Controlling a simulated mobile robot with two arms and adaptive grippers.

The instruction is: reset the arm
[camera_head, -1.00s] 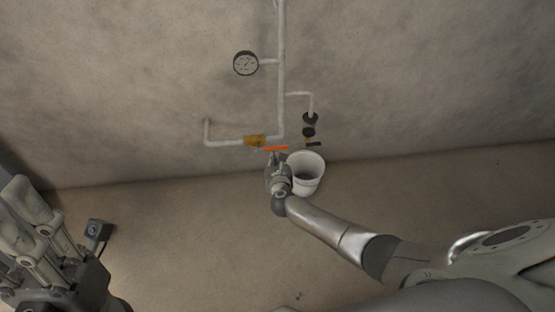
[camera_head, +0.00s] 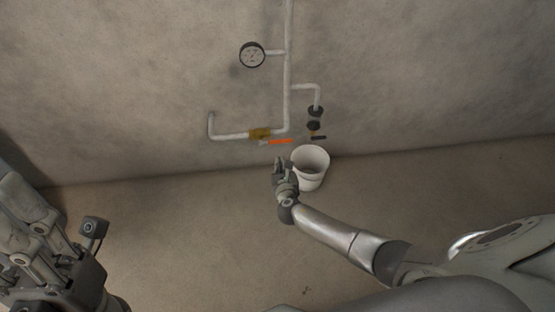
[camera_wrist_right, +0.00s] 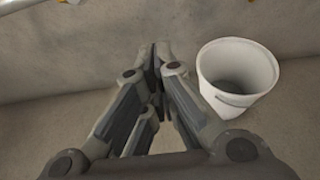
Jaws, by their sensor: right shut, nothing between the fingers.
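My right gripper (camera_head: 281,164) is in front of the wall, just below the orange lever handle (camera_head: 281,141) and to the left of the white bucket (camera_head: 311,168). In the right wrist view its fingers (camera_wrist_right: 160,52) are together, with nothing between them. The handle sits by a brass valve (camera_head: 260,134) on the white pipe, and a gap shows between it and the fingertips in the head view. My left arm shows at the lower left of the head view; whether its gripper is open or shut is not clear.
The bucket also shows in the right wrist view (camera_wrist_right: 237,77), close to the right of the fingers. A round gauge (camera_head: 252,54) and a dark tap (camera_head: 314,118) are on the pipework (camera_head: 287,70). The floor (camera_head: 180,230) between my arms is clear.

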